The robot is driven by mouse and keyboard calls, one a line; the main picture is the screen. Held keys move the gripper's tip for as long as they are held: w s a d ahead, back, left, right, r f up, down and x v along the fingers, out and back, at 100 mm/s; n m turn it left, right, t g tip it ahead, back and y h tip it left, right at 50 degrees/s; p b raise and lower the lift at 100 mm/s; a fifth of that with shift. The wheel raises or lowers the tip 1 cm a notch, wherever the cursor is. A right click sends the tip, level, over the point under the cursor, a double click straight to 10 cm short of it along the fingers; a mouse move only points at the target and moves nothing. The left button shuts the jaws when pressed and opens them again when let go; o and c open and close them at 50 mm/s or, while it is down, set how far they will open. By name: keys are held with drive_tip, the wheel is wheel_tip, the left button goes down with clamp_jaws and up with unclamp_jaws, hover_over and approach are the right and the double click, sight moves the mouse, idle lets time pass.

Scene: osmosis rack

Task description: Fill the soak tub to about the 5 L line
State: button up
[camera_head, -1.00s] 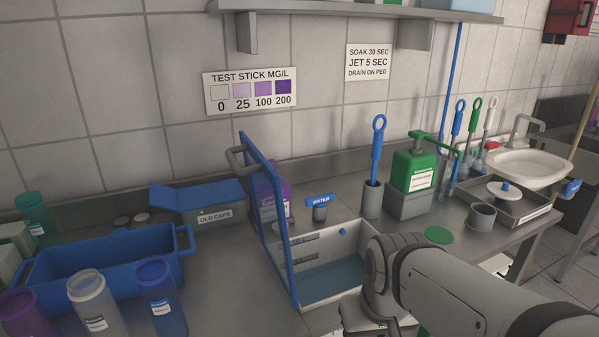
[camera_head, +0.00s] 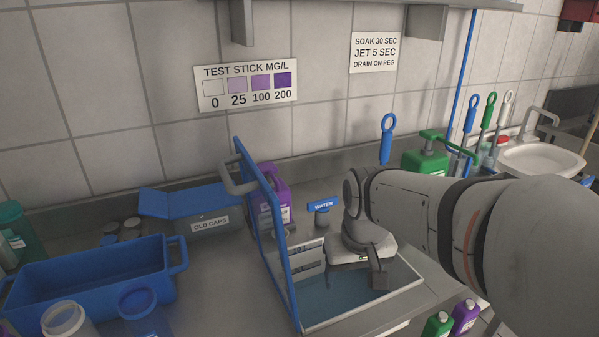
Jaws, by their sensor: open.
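The soak tub (camera_head: 365,306) is a white-walled box set in the counter, with blue-tinted water inside. Its blue-framed lid (camera_head: 268,238) stands open on the left side. Scale labels (camera_head: 308,262) show on the inner back wall; the upper reads about 10 L, the lower is unreadable. The blue WATER lever (camera_head: 323,206) stands on a grey tap behind the tub. No stream is visible. My gripper (camera_head: 377,278) is above the tub's right part, open and apparently empty, right of and in front of the lever. My wrist hides the tub's back right.
A purple jug (camera_head: 270,195) stands behind the lid. The OLD CAPS box (camera_head: 200,226) and a blue bin (camera_head: 90,275) are to the left. A green pump bottle (camera_head: 425,162) and brushes are behind my arm. Green and purple bottles (camera_head: 464,316) sit low at the right.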

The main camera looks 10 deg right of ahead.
drive_tip(key=o, duration=0.6)
drive_tip(key=shift+n+g, duration=0.5)
drive_tip(key=shift+n, duration=0.2)
drive_tip(key=w+r+p, duration=0.1)
drive_tip(key=w+r, duration=0.1)
drive_tip(key=w, duration=0.3)
drive_tip(key=w+r+p, duration=0.2)
drive_tip(key=w, duration=0.4)
drive_tip(key=w+r+p, duration=0.2)
drive_tip(key=w, duration=0.4)
drive_tip(key=shift+d+r, duration=0.1)
drive_tip(key=shift+o, duration=0.6)
drive_tip(key=w+p, duration=0.2)
drive_tip(key=w, duration=0.5)
drive_tip(key=shift+w+n+g, duration=0.15)
drive_tip(key=shift+n+g, duration=0.15)
drive_tip(key=shift+n, duration=0.1)
drive_tip(key=p, duration=0.2)
hover_over(323, 199)
drive_tip(key=shift+s+f+n, duration=0.25)
drive_tip(key=shift+f+n, duration=0.05)
drive_tip(key=shift+f, duration=0.85)
drive_tip(key=shift+w+f, duration=0.15)
drive_tip(key=shift+f, duration=0.1)
wheel_tip(323, 199, down, 8)
drive_tip(key=shift+r+p, duration=0.25)
drive_tip(key=shift+p, duration=0.35)
drive_tip(key=shift+c, duration=0.4)
drive_tip(key=c, duration=0.7)
